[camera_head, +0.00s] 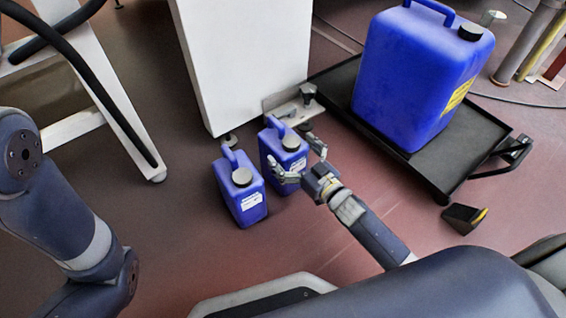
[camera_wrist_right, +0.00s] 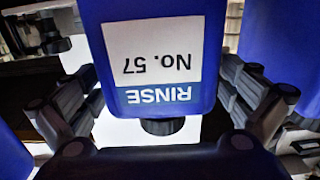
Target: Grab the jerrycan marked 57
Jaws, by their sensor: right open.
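The jerrycan marked 57 is a small blue can with a black cap. It stands on the floor in the head view (camera_head: 273,152). In the right wrist view (camera_wrist_right: 155,95) it appears upside down, its white label reading "RINSE No. 57". My right gripper (camera_head: 300,162) is open, with one finger on each side of this can; the fingers also flank it in the right wrist view (camera_wrist_right: 162,90). I cannot tell whether they touch it. Part of my left arm shows at the left, but its gripper is out of view.
A second small blue jerrycan (camera_head: 240,192) stands close on the left of the first. A white block (camera_head: 245,60) stands behind them. A large blue jerrycan (camera_head: 415,75) sits on a black platform (camera_head: 470,165) at the right. A white frame leg (camera_head: 110,95) stands left.

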